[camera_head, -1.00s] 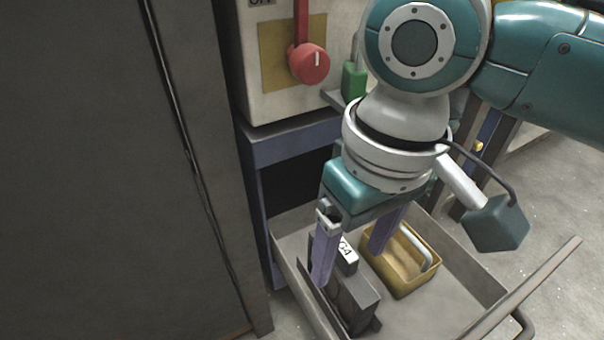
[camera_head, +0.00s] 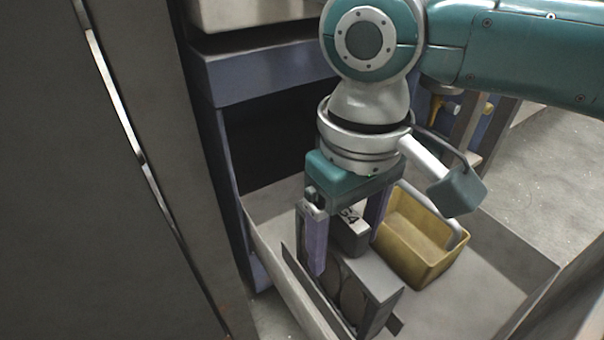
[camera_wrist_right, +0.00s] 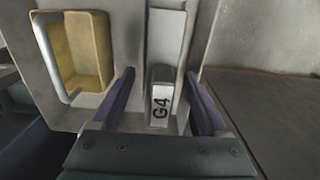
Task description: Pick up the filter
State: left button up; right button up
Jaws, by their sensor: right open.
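The filter, a grey block with a white label reading G4 (camera_head: 380,285), stands in an open drawer (camera_head: 480,300). Dark round shapes show on its side. In the right wrist view the filter's labelled top (camera_wrist_right: 162,100) lies between my fingers, with a gap visible on each side. My right gripper (camera_head: 346,252) points down, open, its purple fingers straddling the labelled end. It also shows in the right wrist view (camera_wrist_right: 160,74). I cannot tell whether a finger touches the filter. My left gripper is not in view.
A yellow bin (camera_head: 415,240) with a pale handle stands in the drawer close beside the filter and my right finger. A thin dark plate (camera_head: 310,290) runs along the filter's left side. A dark panel (camera_head: 90,200) fills the left. Bare drawer floor lies to the right.

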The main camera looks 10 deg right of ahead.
jog(key=shift+f, duration=0.1)
jog(key=shift+c, duration=0.3)
grip_shut()
dwell(1.0)
